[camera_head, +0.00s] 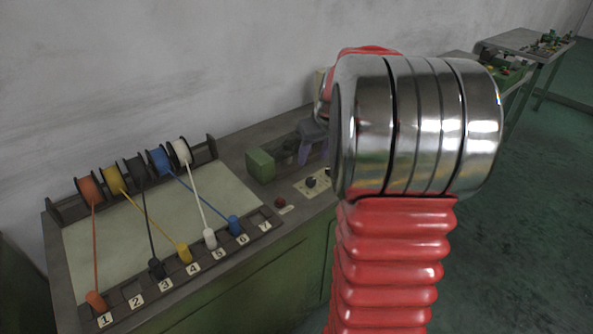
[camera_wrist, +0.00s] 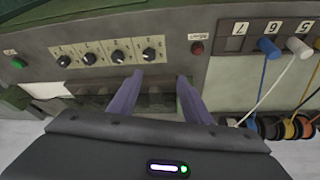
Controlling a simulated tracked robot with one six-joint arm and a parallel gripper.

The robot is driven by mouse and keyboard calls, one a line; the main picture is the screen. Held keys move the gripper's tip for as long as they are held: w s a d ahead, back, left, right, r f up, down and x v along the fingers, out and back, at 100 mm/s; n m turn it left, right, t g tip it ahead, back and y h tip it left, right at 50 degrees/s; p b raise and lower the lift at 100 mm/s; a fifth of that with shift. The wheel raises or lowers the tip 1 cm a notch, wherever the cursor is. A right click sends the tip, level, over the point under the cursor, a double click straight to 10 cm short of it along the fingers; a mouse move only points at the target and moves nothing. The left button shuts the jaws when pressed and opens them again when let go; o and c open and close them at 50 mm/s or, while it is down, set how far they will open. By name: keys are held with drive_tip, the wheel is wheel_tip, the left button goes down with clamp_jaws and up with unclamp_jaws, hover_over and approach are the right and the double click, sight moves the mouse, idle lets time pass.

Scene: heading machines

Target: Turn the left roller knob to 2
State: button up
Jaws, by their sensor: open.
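Several black knobs on pale scale plates sit in a row on the panel in the wrist view. The one closest to the red button is a black knob (camera_wrist: 150,54); beside it are another knob (camera_wrist: 118,57) and more farther left. In the head view, two knobs (camera_head: 310,182) show. I cannot tell which is the left roller knob, and the settings are too small to read. My gripper (camera_wrist: 160,75) is open, its purple fingers spread just below the closest knob, apart from it in the picture. In the head view my arm hides much of the panel.
A red button (camera_wrist: 197,47) is right of the knobs and a green button (camera_wrist: 18,62) left in the wrist view. A green block (camera_head: 260,165) stands nearby. Coloured spools (camera_head: 137,170) have cords running to numbered sockets (camera_head: 165,285).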

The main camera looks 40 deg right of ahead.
sight(311, 179)
drive_tip(key=d, duration=0.1)
drive_tip(key=d+f, duration=0.1)
drive_tip(key=d, duration=0.1)
drive_tip(key=shift+f, duration=0.15)
drive_tip(key=x, duration=1.3)
drive_tip(key=shift+w+f, duration=0.15)
drive_tip(key=shift+f, duration=0.2)
drive_tip(key=shift+c, duration=0.2)
